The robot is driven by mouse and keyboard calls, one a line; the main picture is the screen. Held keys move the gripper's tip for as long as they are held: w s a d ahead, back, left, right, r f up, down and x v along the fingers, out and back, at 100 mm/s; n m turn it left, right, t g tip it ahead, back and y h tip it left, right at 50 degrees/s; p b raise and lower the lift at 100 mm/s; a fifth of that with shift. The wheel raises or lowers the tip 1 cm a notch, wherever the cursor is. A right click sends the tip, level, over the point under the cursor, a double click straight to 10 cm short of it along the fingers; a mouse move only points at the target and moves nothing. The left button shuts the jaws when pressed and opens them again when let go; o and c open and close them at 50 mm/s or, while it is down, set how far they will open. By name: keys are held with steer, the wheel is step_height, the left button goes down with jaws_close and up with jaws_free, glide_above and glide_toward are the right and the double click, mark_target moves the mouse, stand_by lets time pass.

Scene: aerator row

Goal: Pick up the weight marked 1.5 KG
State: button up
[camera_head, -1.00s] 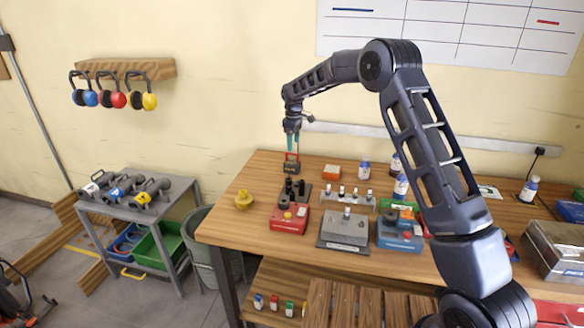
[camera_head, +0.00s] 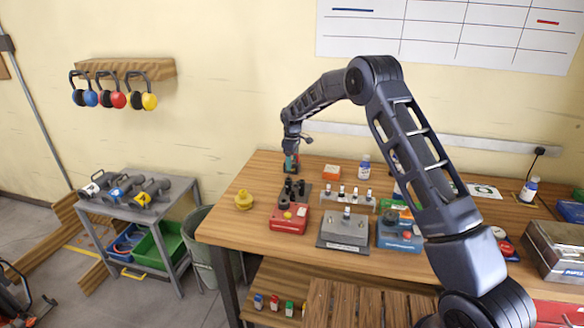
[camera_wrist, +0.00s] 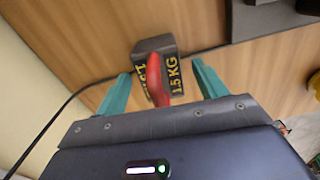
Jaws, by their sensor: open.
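The weight marked 1.5 KG (camera_wrist: 154,44) is a dark block with yellow lettering and a red handle in the wrist view. It stands on the wooden table (camera_head: 262,231). My gripper (camera_wrist: 160,78) is open, with one teal finger to each side of the red handle. The fingers do not visibly grip it. In the head view my gripper (camera_head: 291,164) is low at the back left of the table and mostly hides the weight.
A black fixture (camera_head: 295,188) stands just in front of the weight. A dark cable (camera_wrist: 80,92) runs behind the weight.

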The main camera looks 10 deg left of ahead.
steer(key=shift+f, duration=0.85)
jaws_close()
steer(key=shift+r, duration=0.1)
steer(key=shift+r, duration=0.1)
